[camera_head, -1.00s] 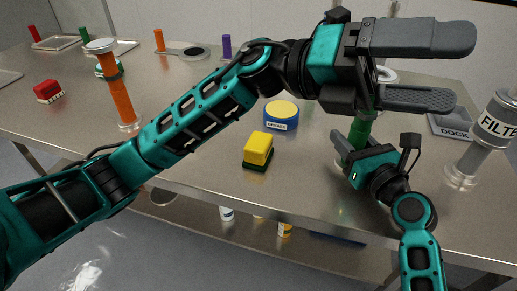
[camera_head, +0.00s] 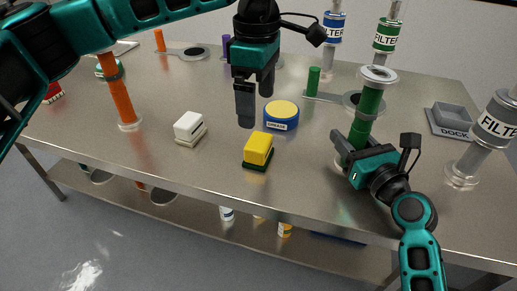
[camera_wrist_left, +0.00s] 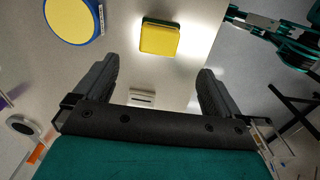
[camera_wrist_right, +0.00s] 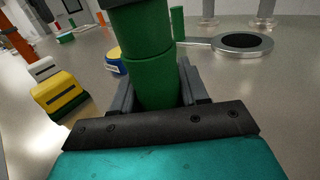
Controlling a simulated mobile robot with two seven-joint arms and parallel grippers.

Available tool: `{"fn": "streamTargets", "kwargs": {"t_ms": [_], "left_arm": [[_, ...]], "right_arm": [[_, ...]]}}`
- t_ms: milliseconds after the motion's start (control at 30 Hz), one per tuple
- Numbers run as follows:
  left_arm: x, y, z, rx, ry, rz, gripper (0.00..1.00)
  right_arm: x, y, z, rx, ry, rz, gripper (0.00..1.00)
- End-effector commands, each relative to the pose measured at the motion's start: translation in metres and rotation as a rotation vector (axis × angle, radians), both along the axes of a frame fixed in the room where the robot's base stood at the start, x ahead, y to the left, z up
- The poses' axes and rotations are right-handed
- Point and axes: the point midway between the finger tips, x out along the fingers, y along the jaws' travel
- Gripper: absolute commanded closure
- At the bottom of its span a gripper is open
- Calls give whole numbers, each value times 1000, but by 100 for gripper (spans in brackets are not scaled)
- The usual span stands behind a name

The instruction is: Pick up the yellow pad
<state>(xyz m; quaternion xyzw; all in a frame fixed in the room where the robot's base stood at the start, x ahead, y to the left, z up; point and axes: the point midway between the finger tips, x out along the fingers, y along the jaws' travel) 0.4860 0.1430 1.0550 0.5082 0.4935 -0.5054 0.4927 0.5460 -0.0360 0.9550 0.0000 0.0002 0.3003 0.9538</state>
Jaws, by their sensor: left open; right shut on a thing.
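The yellow pad (camera_head: 258,150) is a small yellow block on a dark green base, lying on the metal table near its front edge. It also shows in the left wrist view (camera_wrist_left: 159,38), ahead of and between the fingers, and in the right wrist view (camera_wrist_right: 57,95) at left. My left gripper (camera_head: 245,105) is open and empty, pointing down above the table, behind and slightly left of the pad, apart from it. My right gripper (camera_head: 347,148) is shut on the green cylinder (camera_head: 366,120), which stands upright right of the pad.
A white pad (camera_head: 189,127) lies left of the yellow pad. A blue grease tin (camera_head: 281,115) with a yellow lid stands just behind it. An orange cylinder (camera_head: 121,100) stands at left. A grey dock (camera_head: 452,118) and a filter (camera_head: 485,140) are at right. The table before the pad is clear.

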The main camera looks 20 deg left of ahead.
Motion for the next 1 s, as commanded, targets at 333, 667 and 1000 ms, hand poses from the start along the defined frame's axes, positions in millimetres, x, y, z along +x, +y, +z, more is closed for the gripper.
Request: {"fn": "streamTargets", "kwargs": {"t_ms": [333,667,1000], "left_arm": [[-1,0,-54,-1,3,0,2],[2,-2,-91,-2,4,-2,2],[2,-2,-109,-4,2,-1,2]], "right_arm": [[0,0,0,1,-1,0,100],[0,0,0,1,-1,0,100],[0,0,0,1,-1,0,100]]}}
